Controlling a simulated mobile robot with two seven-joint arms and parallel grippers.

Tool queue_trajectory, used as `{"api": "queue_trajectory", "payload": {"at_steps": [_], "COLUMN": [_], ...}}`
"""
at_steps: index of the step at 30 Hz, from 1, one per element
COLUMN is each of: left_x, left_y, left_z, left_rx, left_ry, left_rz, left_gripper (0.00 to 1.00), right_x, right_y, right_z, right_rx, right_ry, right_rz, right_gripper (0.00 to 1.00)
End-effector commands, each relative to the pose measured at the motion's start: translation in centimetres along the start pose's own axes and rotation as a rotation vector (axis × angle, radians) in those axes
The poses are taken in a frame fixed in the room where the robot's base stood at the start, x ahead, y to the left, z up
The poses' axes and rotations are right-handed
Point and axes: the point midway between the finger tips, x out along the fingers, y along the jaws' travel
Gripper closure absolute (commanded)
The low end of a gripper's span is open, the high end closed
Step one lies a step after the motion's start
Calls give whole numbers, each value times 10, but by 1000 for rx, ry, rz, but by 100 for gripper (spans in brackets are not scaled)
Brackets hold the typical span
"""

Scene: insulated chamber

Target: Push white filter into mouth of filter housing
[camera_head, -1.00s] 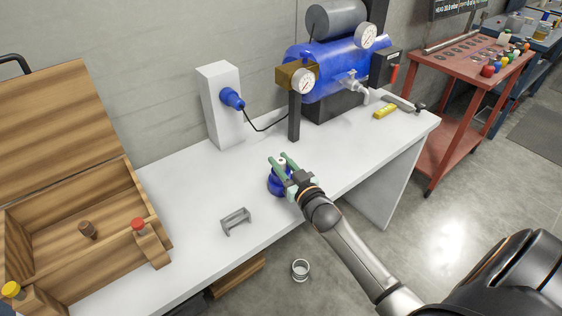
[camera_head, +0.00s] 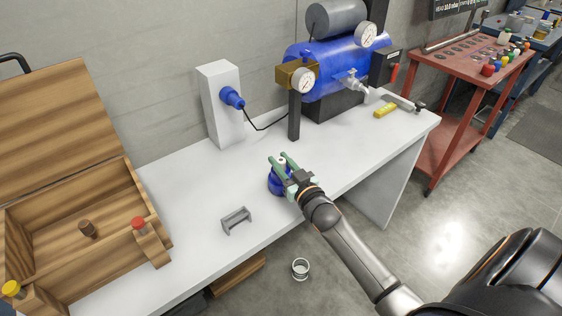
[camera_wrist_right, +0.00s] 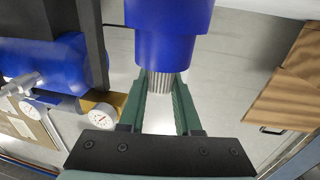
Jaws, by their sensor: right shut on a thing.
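The blue filter housing (camera_head: 275,186) stands on the white table near its front edge; it also shows large in the right wrist view (camera_wrist_right: 168,28). The white filter (camera_head: 282,160) is at the housing's mouth. In the right wrist view its ribbed, pale grey body (camera_wrist_right: 165,85) shows at the end of the blue housing, partly hidden by it. My right gripper (camera_head: 284,165) has its green fingers on both sides of the filter, shut on it. How deep the filter sits in the mouth I cannot tell. My left gripper is not in view.
A grey bracket (camera_head: 236,220) lies on the white table (camera_head: 190,180) left of the housing. An open wooden box (camera_head: 70,225) stands at the left. A blue tank (camera_head: 335,68) with gauges is at the back. A yellow block (camera_head: 386,111) lies at the right. A ring (camera_head: 300,269) lies on the floor.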

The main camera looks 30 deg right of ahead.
Motion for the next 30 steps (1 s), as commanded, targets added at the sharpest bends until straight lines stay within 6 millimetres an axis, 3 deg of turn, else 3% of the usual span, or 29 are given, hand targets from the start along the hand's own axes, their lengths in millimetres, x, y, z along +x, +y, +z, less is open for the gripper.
{"api": "queue_trajectory", "payload": {"at_steps": [3,4,13,23,30], "left_x": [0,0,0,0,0], "left_y": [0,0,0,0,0], "left_z": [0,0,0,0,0], "left_rx": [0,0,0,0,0], "left_ry": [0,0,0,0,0], "left_rz": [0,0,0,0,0], "left_gripper": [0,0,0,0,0], "right_x": [0,0,0,-4,-38], "right_y": [0,0,0,0,0], "right_z": [0,0,0,0,2], "right_rx": [0,0,0,0,1], "right_ry": [-1,-1,0,-1,-3], "right_rz": [0,0,0,0,-1], "right_gripper": [100,66,33,33,33]}}
